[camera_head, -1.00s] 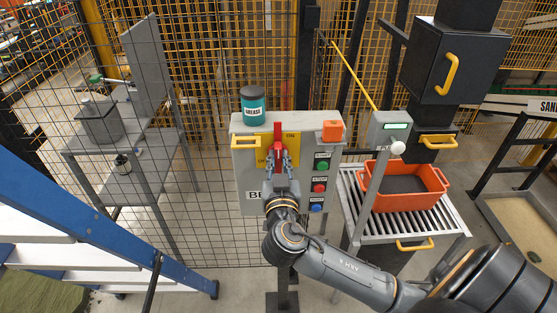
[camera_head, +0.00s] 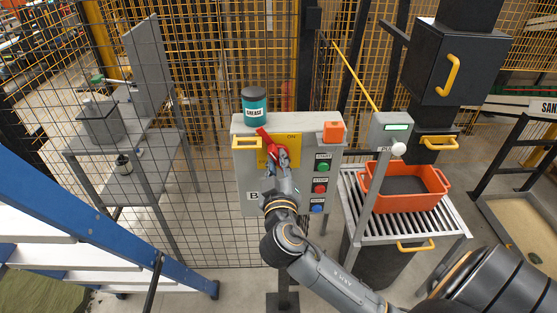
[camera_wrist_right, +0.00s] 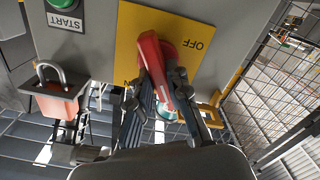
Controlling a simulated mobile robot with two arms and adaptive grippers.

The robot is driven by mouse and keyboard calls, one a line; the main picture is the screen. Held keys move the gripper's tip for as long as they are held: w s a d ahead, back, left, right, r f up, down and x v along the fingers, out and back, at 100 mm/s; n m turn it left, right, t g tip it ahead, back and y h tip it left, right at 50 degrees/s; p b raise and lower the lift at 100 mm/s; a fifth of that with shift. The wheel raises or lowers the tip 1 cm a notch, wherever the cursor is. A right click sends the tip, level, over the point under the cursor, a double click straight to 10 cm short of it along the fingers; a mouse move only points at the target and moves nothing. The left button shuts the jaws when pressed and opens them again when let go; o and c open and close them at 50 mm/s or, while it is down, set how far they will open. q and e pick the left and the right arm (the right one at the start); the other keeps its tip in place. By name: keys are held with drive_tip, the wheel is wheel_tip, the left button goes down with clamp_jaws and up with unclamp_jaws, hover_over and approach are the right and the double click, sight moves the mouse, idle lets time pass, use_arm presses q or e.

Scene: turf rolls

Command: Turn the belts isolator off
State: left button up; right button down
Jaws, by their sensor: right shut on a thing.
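The isolator's red handle (camera_head: 264,138) is on a yellow plate (camera_head: 292,152) on the front of a grey control box (camera_head: 245,179). The handle is tilted, its upper end leaning to the left in the head view. My right gripper (camera_head: 279,160) is shut on the handle. In the right wrist view the red handle (camera_wrist_right: 157,72) lies between the dark fingers (camera_wrist_right: 165,105), and the plate (camera_wrist_right: 196,30) shows OFF at one side and part of ON. My left gripper is not in view.
A grease tub (camera_head: 254,108) and an orange padlock (camera_head: 333,132) are at the box's top. Start and stop buttons (camera_head: 320,188) line its right side. An orange crate (camera_head: 436,203) sits on rollers at right. A blue ladder (camera_head: 90,225) stands at lower left; mesh fencing is behind.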

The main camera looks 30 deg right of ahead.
drive_tip(key=n+p, duration=0.2)
drive_tip(key=n, duration=0.3)
drive_tip(key=shift+a+n, duration=0.1)
drive_tip(key=shift+n, duration=0.2)
drive_tip(key=n+p, duration=0.1)
drive_tip(key=n, duration=0.1)
drive_tip(key=n+p, duration=0.1)
drive_tip(key=n, duration=0.1)
drive_tip(key=shift+w+f, duration=0.1)
drive_tip(key=shift+f, duration=0.1)
drive_tip(key=shift+f+n+p, duration=0.1)
drive_tip(key=shift+n+p, duration=0.3)
drive_tip(key=shift+n, duration=0.5)
drive_tip(key=shift+f+n, duration=0.1)
drive_tip(key=shift+n, duration=0.2)
drive_tip(key=c, duration=1.3)
unclamp_jaws()
drive_tip(key=shift+a, duration=0.15)
drive_tip(key=v, duration=1.2)
drive_tip(key=shift+w+f, duration=0.1)
